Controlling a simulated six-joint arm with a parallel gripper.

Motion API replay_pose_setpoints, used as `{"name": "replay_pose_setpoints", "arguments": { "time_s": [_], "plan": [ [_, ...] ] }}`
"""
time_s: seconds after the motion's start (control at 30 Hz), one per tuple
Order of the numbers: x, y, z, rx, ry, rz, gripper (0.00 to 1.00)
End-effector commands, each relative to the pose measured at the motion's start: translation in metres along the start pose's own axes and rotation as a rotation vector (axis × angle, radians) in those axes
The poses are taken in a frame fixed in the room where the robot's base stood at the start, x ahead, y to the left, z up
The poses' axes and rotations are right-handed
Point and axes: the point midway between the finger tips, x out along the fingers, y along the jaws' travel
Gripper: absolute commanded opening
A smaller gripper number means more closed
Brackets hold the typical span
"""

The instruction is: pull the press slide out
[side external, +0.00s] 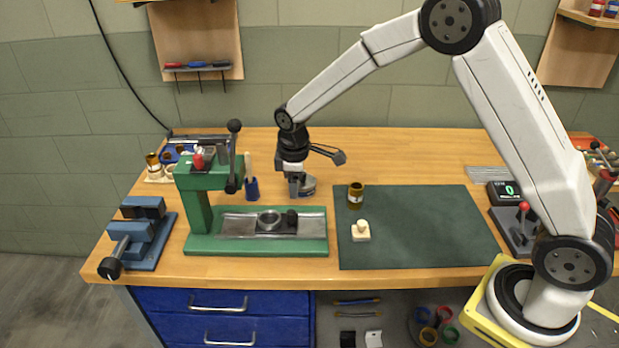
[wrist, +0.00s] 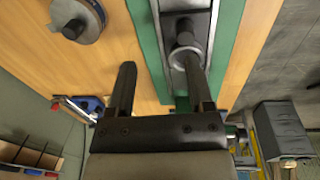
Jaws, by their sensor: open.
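The press (side external: 199,205) is a green frame with a long green base and a dark lever at the left of the table. Its grey metal slide (side external: 240,226) lies along the base, with a round ring seat (side external: 268,219) and a dark upright knob (side external: 291,222). In the wrist view the slide (wrist: 200,22) runs from the top edge, and its knob (wrist: 184,32) stands just beyond the right fingertip. My gripper (side external: 297,190) is open and empty, pointing down near the slide's back side. In the wrist view the gripper (wrist: 160,65) has its right finger overlapping the slide.
A grey round object (side external: 309,185) is close behind my gripper; a round disc also shows in the wrist view (wrist: 80,18). A blue vise (side external: 145,235) stands left of the press. The green mat (side external: 430,225) at right holds a brown jar (side external: 355,195) and a cream knobbed block (side external: 360,232).

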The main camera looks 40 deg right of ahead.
Motion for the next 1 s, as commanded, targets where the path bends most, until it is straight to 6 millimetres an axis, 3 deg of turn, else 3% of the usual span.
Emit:
{"name": "replay_pose_setpoints", "arguments": {
  "time_s": [0.2,0.57,1.0],
  "plan": [
    [-0.007,-0.021,-0.009,-0.038,-0.015,-0.100,0.67],
    [-0.003,-0.023,-0.009,-0.041,-0.017,-0.108,0.67],
    [0.044,-0.028,-0.007,-0.040,-0.018,-0.107,0.67]
  ]
}}
